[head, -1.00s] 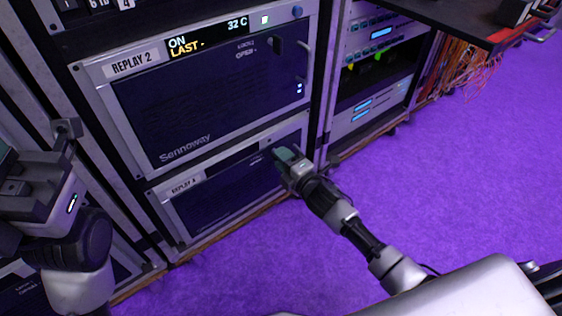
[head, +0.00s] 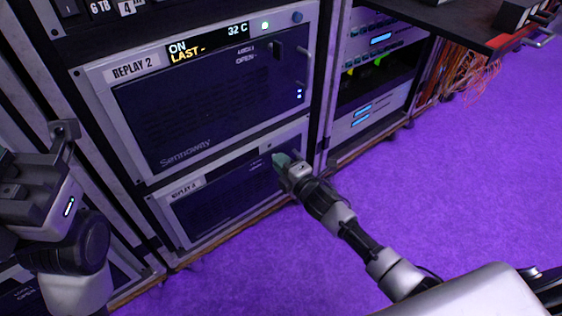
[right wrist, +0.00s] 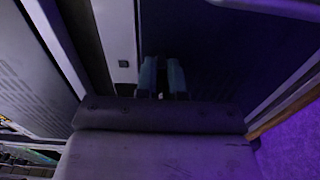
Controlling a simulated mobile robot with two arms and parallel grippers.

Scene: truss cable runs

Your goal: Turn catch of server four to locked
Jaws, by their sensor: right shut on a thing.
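Server four, labelled REPLAY 4 (head: 187,188), is the lower unit with a dark front panel (head: 232,200) in the rack. My right gripper (head: 281,161) is at the upper right of this panel. In the right wrist view its two fingers (right wrist: 162,80) point at the dark front and are close together, with a small pale thing between them. The catch itself is mostly hidden by the fingers, so its angle cannot be told. My left gripper (head: 32,190) is at the left edge, away from server four; its fingers do not show clearly.
Above is the REPLAY 2 server (head: 200,105), its display lit ON and LAST, with its own dark catch (head: 278,49). A second rack (head: 372,85) stands to the right, with a dark shelf (head: 450,22) jutting out. Purple carpet (head: 450,190) is clear at right.

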